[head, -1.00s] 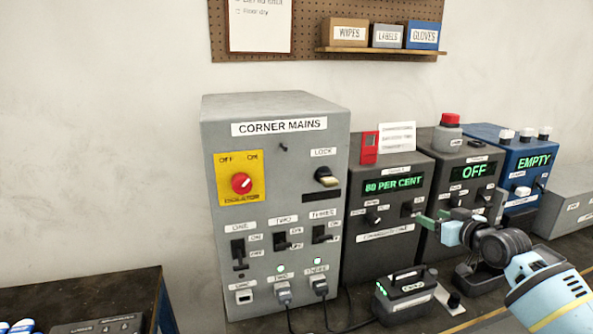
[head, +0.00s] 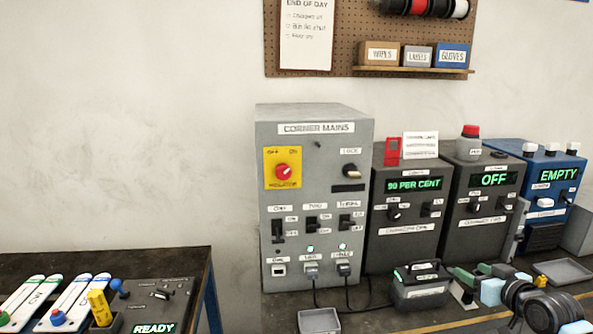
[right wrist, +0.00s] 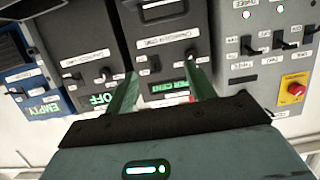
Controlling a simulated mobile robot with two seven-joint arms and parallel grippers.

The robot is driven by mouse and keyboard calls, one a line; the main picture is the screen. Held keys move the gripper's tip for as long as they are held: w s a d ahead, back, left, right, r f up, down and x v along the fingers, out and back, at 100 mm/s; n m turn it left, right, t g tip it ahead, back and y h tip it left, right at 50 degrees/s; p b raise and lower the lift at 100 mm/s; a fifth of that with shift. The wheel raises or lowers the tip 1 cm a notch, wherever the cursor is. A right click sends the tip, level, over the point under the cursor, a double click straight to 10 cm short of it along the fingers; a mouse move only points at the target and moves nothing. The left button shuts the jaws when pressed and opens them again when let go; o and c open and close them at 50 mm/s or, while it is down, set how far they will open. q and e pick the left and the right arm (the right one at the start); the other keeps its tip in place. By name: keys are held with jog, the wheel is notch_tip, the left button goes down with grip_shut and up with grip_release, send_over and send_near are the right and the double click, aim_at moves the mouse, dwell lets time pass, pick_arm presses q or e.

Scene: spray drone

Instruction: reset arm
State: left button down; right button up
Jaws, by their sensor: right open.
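My right gripper (head: 474,277) is low at the right of the head view, in front of the dark machines. Its two green fingers are apart and empty in the right wrist view (right wrist: 158,92). Beyond them in that view is the dark charger box (right wrist: 165,45); it also shows in the head view (head: 405,230) with its display reading 90 PER CENT. My right arm enters the head view at the bottom right. My left gripper is in neither view.
The grey CORNER MAINS cabinet (head: 314,200) has two lit plugs. A dark box reading OFF (head: 485,210) and a blue box reading EMPTY (head: 545,190) stand to its right. A black battery pack (head: 420,287) and grey trays (head: 563,271) lie nearby. A left bench (head: 180,262) holds a READY panel.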

jog(key=s+a+f+g, duration=0.1)
jog(key=s+a+f, duration=0.65)
jog(key=f, duration=0.35)
jog(key=s+a+f+g, duration=0.2)
jog(key=s+a+f, duration=0.55)
jog(key=f, duration=0.45)
jog(key=s+a+f, duration=0.2)
jog(key=s+a, duration=0.1)
jog(key=s, duration=0.4)
jog(key=s+a+f+g, duration=0.1)
jog(key=s+a+f, duration=0.2)
jog(key=s, duration=0.5)
jog(key=s+a+f, duration=0.2)
jog(key=s+a, duration=0.1)
jog(key=s, duration=0.4)
jog(key=shift+s+f+n+g, duration=0.3)
jog(key=shift+g, duration=0.1)
